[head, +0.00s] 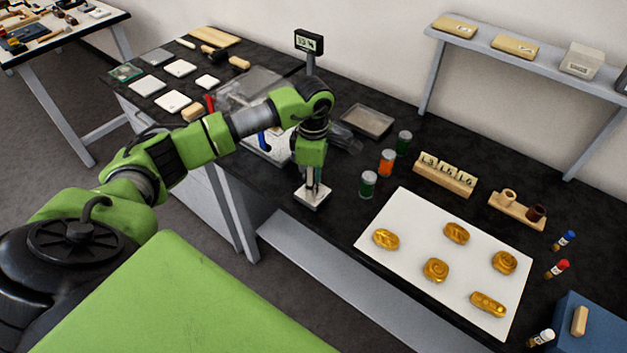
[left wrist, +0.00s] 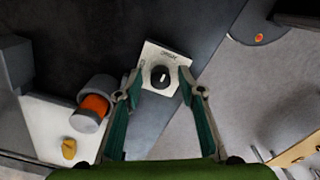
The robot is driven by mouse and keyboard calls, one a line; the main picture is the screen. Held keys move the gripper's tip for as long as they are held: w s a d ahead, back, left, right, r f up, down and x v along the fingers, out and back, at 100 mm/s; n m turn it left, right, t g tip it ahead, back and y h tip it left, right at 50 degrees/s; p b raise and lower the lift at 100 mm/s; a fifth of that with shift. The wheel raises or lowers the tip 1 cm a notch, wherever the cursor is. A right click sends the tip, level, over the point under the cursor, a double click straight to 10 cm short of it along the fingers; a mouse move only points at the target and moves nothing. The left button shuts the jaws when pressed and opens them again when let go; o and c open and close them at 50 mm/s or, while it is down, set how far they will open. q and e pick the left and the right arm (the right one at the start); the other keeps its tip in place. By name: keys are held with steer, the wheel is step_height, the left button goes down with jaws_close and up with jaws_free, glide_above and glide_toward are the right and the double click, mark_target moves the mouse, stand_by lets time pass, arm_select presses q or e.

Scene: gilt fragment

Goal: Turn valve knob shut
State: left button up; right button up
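The valve knob (left wrist: 160,77) is a small black round knob with a pale pointer mark. It sits on a light square plate (left wrist: 151,55) with dark lettering too small to read. In the head view the plate (head: 309,204) lies near the table's front edge, and the knob is largely hidden by my gripper. My left gripper (head: 315,186) points down just above it. In the left wrist view the fingers of my left gripper (left wrist: 160,93) are spread apart, with the knob showing between and beyond the tips. I cannot tell whether they touch it. My right gripper is not in view.
Green-labelled (head: 368,184) and orange (head: 387,162) jars stand right of the plate. A white sheet (head: 400,212) with several gilt fragments lies further right. A clear case (head: 240,90) and a grey tray (head: 367,121) are behind. Bare dark tabletop surrounds the plate.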

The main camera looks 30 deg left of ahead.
arm_select(q)
jaws_close()
steer(key=shift+n+b, duration=0.3)
steer(key=shift+n, duration=0.1)
steer(key=shift+n+b, duration=0.5)
steer(key=shift+n, duration=0.5)
steer(key=n+b, duration=0.1)
steer(key=n, duration=0.2)
steer(key=shift+n, duration=0.3)
steer(key=n+b, duration=0.1)
steer(key=n, duration=0.4)
steer(key=shift+b, duration=0.35)
steer(key=n, duration=0.6)
steer(key=shift+a+b, duration=0.1)
steer(key=shift+b, duration=0.25)
steer(key=shift+n, duration=0.4)
